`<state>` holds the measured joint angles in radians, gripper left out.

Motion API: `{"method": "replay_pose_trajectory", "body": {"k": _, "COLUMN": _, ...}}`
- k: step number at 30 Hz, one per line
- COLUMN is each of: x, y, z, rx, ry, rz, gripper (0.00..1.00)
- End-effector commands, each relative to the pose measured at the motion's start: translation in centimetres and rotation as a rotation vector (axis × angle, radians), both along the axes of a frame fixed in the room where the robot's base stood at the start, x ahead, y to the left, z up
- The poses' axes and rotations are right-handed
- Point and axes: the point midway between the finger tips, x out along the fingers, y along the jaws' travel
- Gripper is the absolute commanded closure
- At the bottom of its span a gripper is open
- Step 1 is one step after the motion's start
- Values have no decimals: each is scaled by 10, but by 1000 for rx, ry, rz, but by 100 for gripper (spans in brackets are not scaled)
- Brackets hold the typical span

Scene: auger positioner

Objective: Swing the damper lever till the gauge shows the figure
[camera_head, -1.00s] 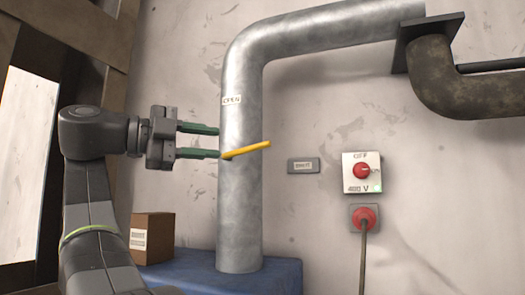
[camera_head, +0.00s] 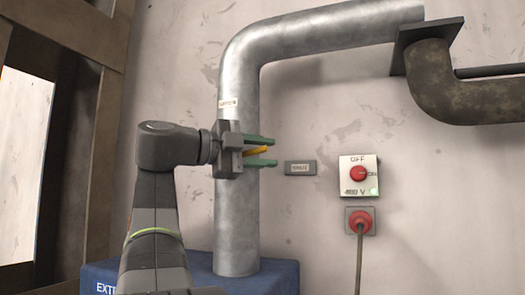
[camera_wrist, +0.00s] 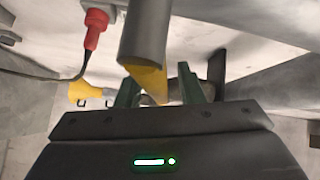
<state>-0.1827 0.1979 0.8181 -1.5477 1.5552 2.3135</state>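The yellow damper lever (camera_head: 257,151) sits on the grey vertical pipe (camera_head: 237,225) and points to the right and slightly up. My gripper (camera_head: 267,151) is in front of the pipe, with one green finger above the lever and one below. The fingers are apart, and a gap shows beside the lever. In the wrist view the lever (camera_wrist: 149,82) lies between the two fingers (camera_wrist: 160,92); I cannot tell whether either touches it. The lever's base is hidden behind my gripper in the head view. No gauge figure is readable.
A small grey plate (camera_head: 300,168) with unreadable marks is on the wall. Right of it are a switch box (camera_head: 359,175) with a red knob and a red plug (camera_head: 360,221) with a cable. A blue base (camera_head: 284,280) stands under the pipe. A dark pipe (camera_head: 435,85) is upper right.

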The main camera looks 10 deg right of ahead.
Motion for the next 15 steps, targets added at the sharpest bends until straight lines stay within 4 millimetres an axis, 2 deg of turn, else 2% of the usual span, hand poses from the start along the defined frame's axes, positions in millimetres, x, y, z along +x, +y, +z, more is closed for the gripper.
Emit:
{"method": "replay_pose_trajectory", "body": {"k": 6, "x": 0, "y": 0, "z": 0, "rx": 0, "ry": 0, "rz": 0, "gripper": 66}}
{"method": "replay_pose_trajectory", "body": {"k": 12, "x": 0, "y": 0, "z": 0, "rx": 0, "ry": 0, "rz": 0, "gripper": 100}}
{"method": "replay_pose_trajectory", "body": {"k": 15, "x": 0, "y": 0, "z": 0, "rx": 0, "ry": 0, "rz": 0, "gripper": 100}}
